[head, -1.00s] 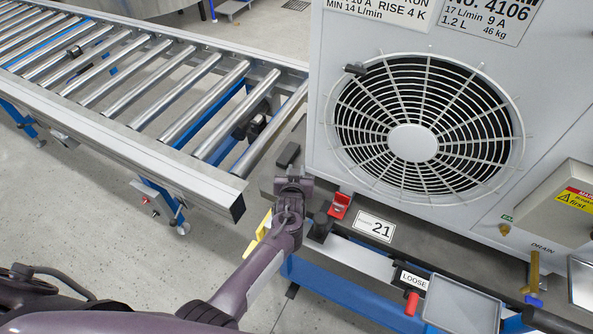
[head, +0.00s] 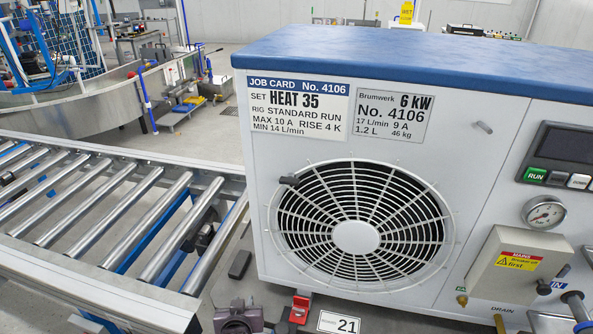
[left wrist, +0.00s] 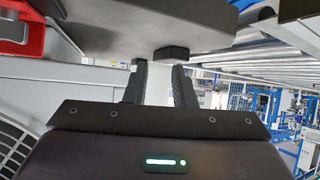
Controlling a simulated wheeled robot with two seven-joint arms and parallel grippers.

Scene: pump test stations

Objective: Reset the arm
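My left gripper (head: 238,318) shows at the bottom edge of the head view, beside the front left corner of the heat pump unit (head: 262,235). It is left of a red block (head: 300,308) and nearer to me than a small black block (head: 240,264). In the left wrist view its two dark fingers (left wrist: 160,85) stand apart with a bright gap between them and nothing seen in it. A dark plate (left wrist: 140,25) crosses above the fingers; whether they touch it I cannot tell.
A roller conveyor (head: 120,215) runs along the left. The unit with its round fan grille (head: 358,237) fills the right. A maintenance box (head: 515,265) and pressure gauge (head: 545,213) sit on its right side.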

